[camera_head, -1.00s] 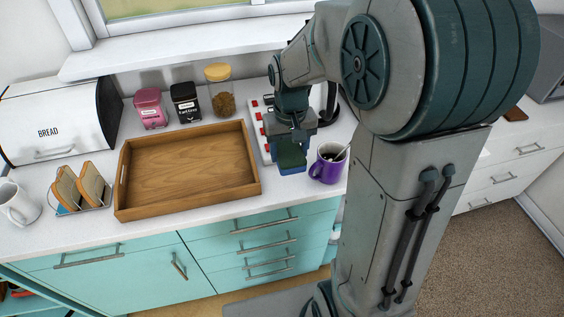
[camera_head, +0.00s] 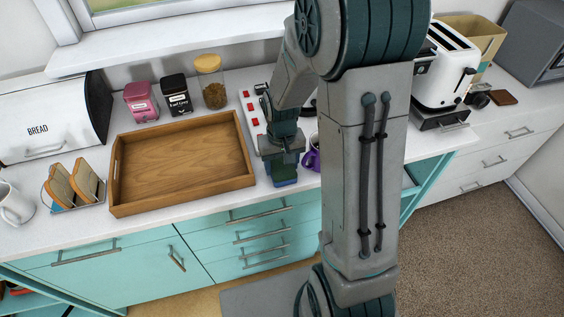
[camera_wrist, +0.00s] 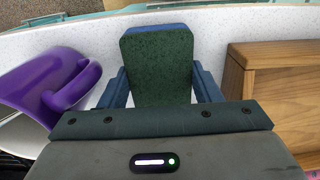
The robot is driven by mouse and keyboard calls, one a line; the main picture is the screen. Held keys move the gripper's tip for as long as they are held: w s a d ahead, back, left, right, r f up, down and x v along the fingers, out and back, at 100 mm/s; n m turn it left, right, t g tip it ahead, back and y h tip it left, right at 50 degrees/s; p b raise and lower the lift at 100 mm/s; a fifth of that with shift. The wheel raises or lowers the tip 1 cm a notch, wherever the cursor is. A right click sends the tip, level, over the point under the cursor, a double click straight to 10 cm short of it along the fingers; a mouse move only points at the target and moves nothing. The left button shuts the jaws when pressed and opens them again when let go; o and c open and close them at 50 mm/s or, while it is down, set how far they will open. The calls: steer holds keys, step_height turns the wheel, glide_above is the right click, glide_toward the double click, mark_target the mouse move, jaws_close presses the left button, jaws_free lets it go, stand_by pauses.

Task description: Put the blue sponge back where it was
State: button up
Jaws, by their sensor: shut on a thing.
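The blue sponge (camera_wrist: 158,65) has a dark green face, and in the wrist view it stands between the two fingers of my gripper (camera_wrist: 160,88). My gripper is shut on it. In the head view, my gripper (camera_head: 284,172) is over the counter between the wooden tray and the purple mug, near the front edge. Only a small blue part of the sponge (camera_head: 286,184) shows below the jaws there. I cannot tell whether the sponge touches the counter.
The wooden tray (camera_head: 122,208) is empty, close on the left of my gripper. The purple mug (camera_head: 312,160) is close on the right, partly hidden by my arm. A white board with red pieces (camera_head: 246,98) lies behind. Canisters and a jar (camera_head: 211,88) stand farther back.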

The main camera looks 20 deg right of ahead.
mark_target(282, 165)
steer(key=shift+f, duration=0.1)
steer(key=o, duration=0.9)
steer(key=shift+o, duration=0.2)
step_height(282, 165, up, 11)
steer(key=s+r+t, duration=0.1)
steer(key=s+r, duration=0.2)
steer(key=s, duration=0.4)
steer(key=s+r+t, duration=0.2)
steer(key=s+r, duration=0.1)
steer(key=s, duration=0.4)
steer(key=shift+s+r+b, duration=0.25)
steer(key=shift+r+b, duration=0.15)
